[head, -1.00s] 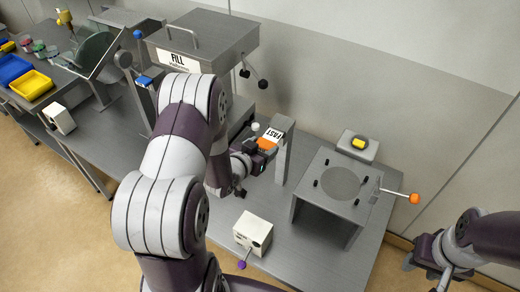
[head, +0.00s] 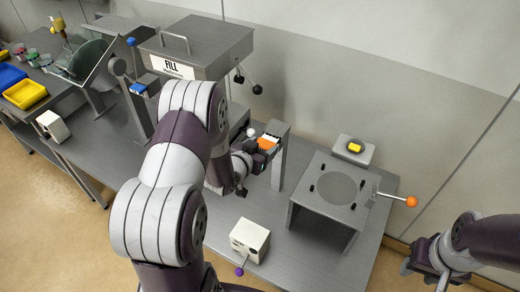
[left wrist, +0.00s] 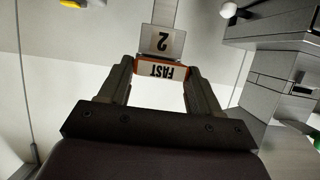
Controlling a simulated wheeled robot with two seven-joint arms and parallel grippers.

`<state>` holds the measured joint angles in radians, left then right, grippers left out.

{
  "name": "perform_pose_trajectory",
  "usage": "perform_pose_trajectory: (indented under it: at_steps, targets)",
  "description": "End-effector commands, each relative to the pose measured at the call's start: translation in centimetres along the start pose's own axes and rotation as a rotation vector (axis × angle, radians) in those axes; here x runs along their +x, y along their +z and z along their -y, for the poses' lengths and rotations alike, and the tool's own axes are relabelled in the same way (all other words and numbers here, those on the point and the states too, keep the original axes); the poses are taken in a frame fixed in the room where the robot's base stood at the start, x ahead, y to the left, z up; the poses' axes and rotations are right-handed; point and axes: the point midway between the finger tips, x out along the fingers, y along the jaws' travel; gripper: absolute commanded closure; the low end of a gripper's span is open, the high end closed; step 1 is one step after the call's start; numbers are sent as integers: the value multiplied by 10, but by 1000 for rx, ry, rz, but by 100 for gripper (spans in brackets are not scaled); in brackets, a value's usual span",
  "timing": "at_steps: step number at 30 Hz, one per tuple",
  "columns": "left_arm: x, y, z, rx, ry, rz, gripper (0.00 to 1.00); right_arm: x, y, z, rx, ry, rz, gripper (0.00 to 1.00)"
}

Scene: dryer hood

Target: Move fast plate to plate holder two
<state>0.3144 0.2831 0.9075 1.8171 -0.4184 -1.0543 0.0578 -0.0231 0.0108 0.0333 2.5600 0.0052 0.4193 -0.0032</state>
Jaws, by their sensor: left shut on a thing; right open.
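The fast plate (head: 267,142), orange with a white label, is at the top of the grey post in the middle of the bench. My left gripper (head: 262,152) is shut on it. In the left wrist view the fast plate (left wrist: 162,71) reads FAST upside down between the fingers. Plate holder two (head: 279,160) is the grey post; its face marked 2 (left wrist: 162,43) shows right behind the plate. I cannot tell whether the plate is seated in it. My right gripper (head: 436,274) is open and empty at the lower right.
A blue plate (head: 139,88) is on another post at the left, beside the FILL hopper (head: 195,47). A grey stand with an orange-knobbed lever (head: 411,202) is at the right. A white box with a purple knob (head: 248,241) is at the front edge.

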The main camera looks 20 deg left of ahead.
Motion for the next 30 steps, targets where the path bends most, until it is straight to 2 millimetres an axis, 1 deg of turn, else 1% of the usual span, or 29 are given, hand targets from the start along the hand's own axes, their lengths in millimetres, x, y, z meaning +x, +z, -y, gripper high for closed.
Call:
perform_pose_trajectory:
  at_steps: [25, 26, 27, 28, 29, 30]
  targets:
    - [20, -9, 0, 1, 0, -3, 85, 6, 1, 0, 0, 0, 0, 57]
    - [20, -9, 0, 1, 0, -3, 33, 6, 1, 0, 0, 0, 0, 57]
    - [20, -10, 0, 1, 0, -3, 20, 6, 1, 0, 0, 0, 0, 57]
    - [20, -9, 0, 1, 0, -3, 11, 6, 1, 0, 0, 0, 0, 57]
    - [20, -9, 0, 1, 0, -3, 7, 6, 1, 0, 0, 0, 0, 57]
    - [20, -9, 0, 1, 0, -2, 7, 6, 1, 0, 0, 0, 0, 57]
